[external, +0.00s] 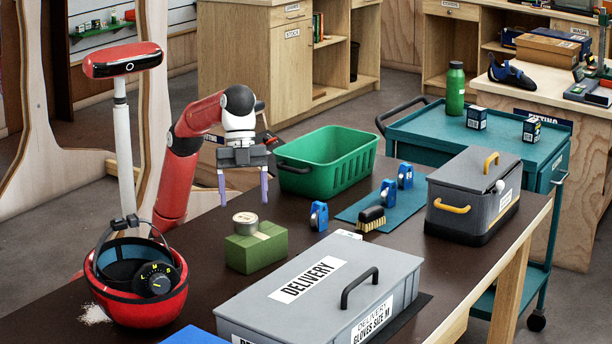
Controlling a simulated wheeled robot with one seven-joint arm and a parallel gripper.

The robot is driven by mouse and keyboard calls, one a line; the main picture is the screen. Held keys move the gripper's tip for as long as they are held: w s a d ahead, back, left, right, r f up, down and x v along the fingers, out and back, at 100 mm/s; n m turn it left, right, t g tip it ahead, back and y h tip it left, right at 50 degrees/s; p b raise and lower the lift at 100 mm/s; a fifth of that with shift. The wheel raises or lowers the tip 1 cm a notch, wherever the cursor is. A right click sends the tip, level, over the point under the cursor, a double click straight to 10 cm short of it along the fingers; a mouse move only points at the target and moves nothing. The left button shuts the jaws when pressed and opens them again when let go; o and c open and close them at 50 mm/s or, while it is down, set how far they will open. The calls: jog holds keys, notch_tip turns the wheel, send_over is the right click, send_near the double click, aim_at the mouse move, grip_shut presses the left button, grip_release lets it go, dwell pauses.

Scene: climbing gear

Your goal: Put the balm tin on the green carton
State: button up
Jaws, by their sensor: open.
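The balm tin (245,224), a small round tin with a pale lid, appears to rest flat on top of the green carton (243,255). The carton is a green box with a pale band, standing on the dark table left of centre. My gripper (243,188) is open and empty, its two purple-grey fingers pointing down. It appears above the tin and apart from it; the exact depth between them is hard to tell.
A red helmet (133,308) stands at front left by white powder (93,314). A grey delivery box (250,312) fills the front. Behind are a green basket (340,178), blue devices (318,216), a brush (370,220) on a blue mat, and a grey toolbox (450,222).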

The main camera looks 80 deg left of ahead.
jog(key=p+v, duration=0.1)
jog(key=v, duration=0.6)
dwell(0.4)
